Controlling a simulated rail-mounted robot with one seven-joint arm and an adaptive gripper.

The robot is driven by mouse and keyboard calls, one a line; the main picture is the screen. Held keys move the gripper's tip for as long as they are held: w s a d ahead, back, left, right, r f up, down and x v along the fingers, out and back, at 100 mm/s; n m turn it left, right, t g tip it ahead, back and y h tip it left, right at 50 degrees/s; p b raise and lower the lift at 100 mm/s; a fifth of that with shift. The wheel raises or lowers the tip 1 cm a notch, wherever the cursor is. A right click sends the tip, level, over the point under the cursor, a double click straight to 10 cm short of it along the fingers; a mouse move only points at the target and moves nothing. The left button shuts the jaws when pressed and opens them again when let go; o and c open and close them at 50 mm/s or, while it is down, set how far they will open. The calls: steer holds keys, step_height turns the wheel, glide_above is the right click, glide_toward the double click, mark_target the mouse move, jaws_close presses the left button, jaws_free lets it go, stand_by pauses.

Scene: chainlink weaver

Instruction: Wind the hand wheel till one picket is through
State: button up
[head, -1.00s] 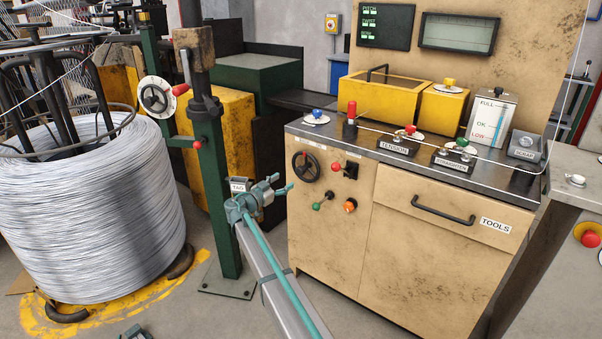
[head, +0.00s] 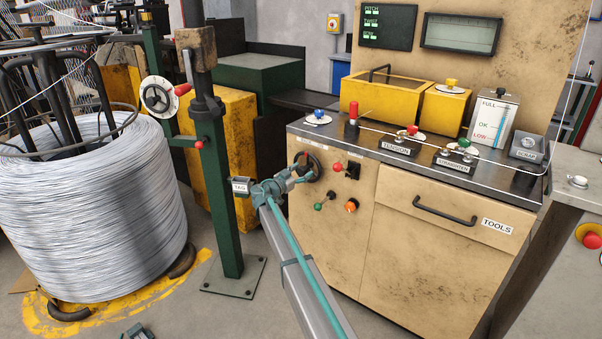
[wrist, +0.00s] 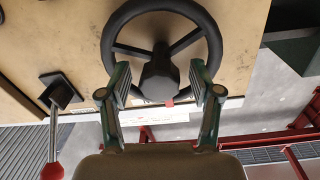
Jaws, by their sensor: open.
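The black hand wheel (head: 313,161) is on the front of the beige cabinet, partly behind my gripper (head: 300,172). In the wrist view the wheel (wrist: 215,45) fills the upper middle, with its rim, spokes and dark hub (wrist: 159,78) showing. My gripper (wrist: 161,82) is open there, one finger on each side of the hub and nothing between them but the hub in view. I cannot tell whether the fingers touch the wheel. The lower rim is hidden or out of clear sight. No picket can be made out.
A red-knobbed lever (head: 339,167) sits right of the wheel, with green (head: 319,206) and orange (head: 351,205) knobs below. A wire coil (head: 90,210) stands far left.

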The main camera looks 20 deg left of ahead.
jaws_close()
steer(key=shift+f+b, duration=0.15)
steer(key=shift+b, duration=0.4)
